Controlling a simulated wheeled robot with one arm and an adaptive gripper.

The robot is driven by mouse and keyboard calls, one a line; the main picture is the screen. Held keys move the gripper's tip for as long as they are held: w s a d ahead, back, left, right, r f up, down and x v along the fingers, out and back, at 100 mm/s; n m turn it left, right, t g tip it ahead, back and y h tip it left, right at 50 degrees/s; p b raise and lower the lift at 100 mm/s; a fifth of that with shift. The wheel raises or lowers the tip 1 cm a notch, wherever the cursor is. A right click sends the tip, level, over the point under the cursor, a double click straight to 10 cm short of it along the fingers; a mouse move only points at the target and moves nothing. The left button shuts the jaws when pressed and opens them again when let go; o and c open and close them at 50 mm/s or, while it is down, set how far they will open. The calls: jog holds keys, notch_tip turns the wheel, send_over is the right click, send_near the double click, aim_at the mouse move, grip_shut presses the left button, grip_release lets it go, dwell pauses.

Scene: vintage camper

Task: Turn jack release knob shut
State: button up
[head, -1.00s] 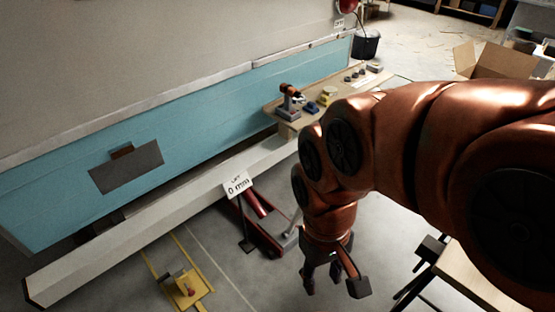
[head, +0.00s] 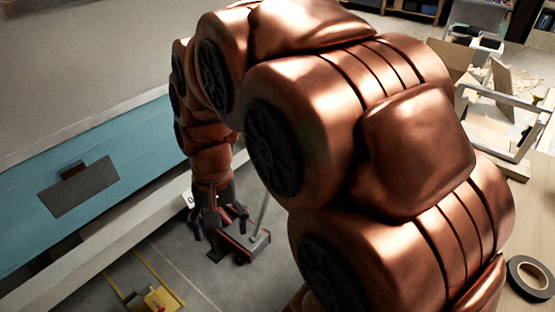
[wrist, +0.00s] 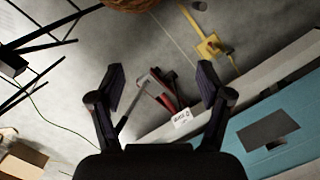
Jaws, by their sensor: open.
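The red floor jack (head: 244,244) stands on the concrete beside the camper, partly behind my gripper in the head view. In the wrist view the jack (wrist: 166,97) lies ahead between my fingers, with its thin grey handle toward the lower left. I cannot make out the release knob in either view. My gripper (head: 220,226) is open and empty, pointing down over the jack. Its two fingers are spread wide in the wrist view (wrist: 160,75), with clear space between them and the jack. A white lift sign (wrist: 182,118) shows near the jack.
The camper's teal side (head: 100,188) and pale lower rail (head: 125,232) run along the left. A yellow stand (head: 156,298) is on the floor at lower left. A wooden surface with a tape roll (head: 532,277) is at right. Black trestle legs (wrist: 45,40) show in the wrist view.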

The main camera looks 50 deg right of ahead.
jog(key=w+d+f+m+t+y+b, duration=0.1)
jog(key=w+d+f+m, duration=0.1)
jog(key=w+d+m, duration=0.55)
jog(key=w+d+f+m+t+b, duration=0.15)
jog(key=w+d+m, duration=0.25)
jog(key=w+d, duration=0.55)
jog(key=w+d+f+m+t+b, duration=0.1)
jog(key=d+f+m, duration=0.4)
jog(key=d, duration=0.8)
jog(key=w+d+f+m+t+b, duration=0.15)
jog(key=d+f+m, duration=0.35)
jog(key=d, duration=0.7)
jog(key=shift+p+x, duration=0.75)
jog(key=shift+x, duration=2.85)
jog(key=shift+w+d, duration=0.1)
jog(key=shift+w, duration=0.05)
jog(key=shift+c, duration=0.3)
jog(key=c, duration=1.1)
